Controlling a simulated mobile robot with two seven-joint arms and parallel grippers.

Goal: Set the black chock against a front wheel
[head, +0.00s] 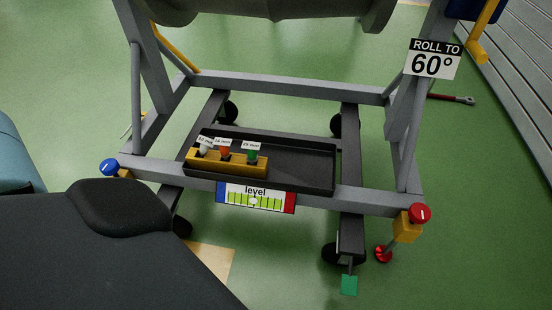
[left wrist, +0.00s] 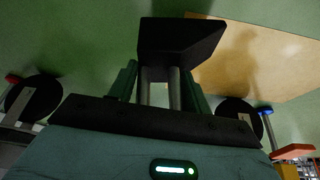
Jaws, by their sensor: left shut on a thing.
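The black chock (left wrist: 180,40) is a dark wedge-shaped block in the left wrist view. My left gripper (left wrist: 160,88) is shut on it, with the chock at the fingertips. The head view does not show the chock or my left gripper. The grey stand (head: 300,88) has front wheels on the left (head: 182,227) and right (head: 343,254) in the head view. In the left wrist view one dark wheel (left wrist: 36,98) is at left and another (left wrist: 240,114) is at right, both apart from the chock. My right gripper is in neither view.
A tan floor patch (head: 212,262) lies near the left front wheel. A green tab (head: 349,285) juts out by the right front wheel. The stand carries a black tray (head: 305,165) with a yellow block (head: 228,163). Open green floor (head: 475,220) lies to the right.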

